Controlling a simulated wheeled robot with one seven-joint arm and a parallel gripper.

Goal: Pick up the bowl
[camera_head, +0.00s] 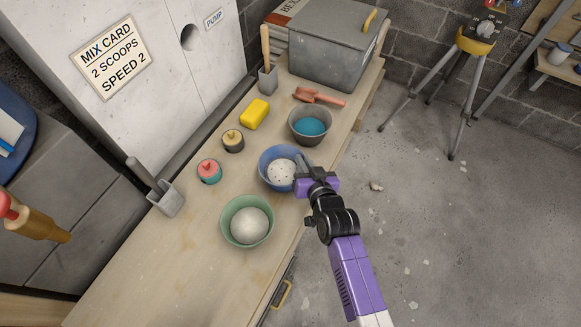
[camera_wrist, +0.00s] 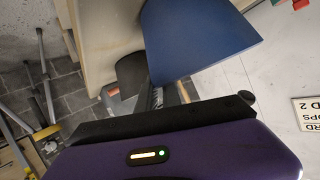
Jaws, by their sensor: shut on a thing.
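Three bowls stand in a row along the wooden bench. The blue bowl (camera_head: 265,180) is in the middle and holds pale contents with dark specks. My gripper (camera_head: 302,166) is shut on the right side of its rim. In the wrist view the blue bowl (camera_wrist: 198,42) fills the upper middle, and my gripper (camera_wrist: 170,95) meets its lower edge. I cannot tell whether its base touches the bench. A green bowl (camera_head: 228,232) with a pale round mass is nearer. A grey bowl (camera_head: 297,133) with blue contents is farther back.
A teal-and-red jar (camera_head: 209,172), a dark jar (camera_head: 233,141) and a yellow block (camera_head: 255,114) lie left of the bowls. A red scoop (camera_head: 318,97) and a grey metal box (camera_head: 325,50) are behind. Open floor (camera_head: 430,220) lies right of the bench (camera_head: 180,260).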

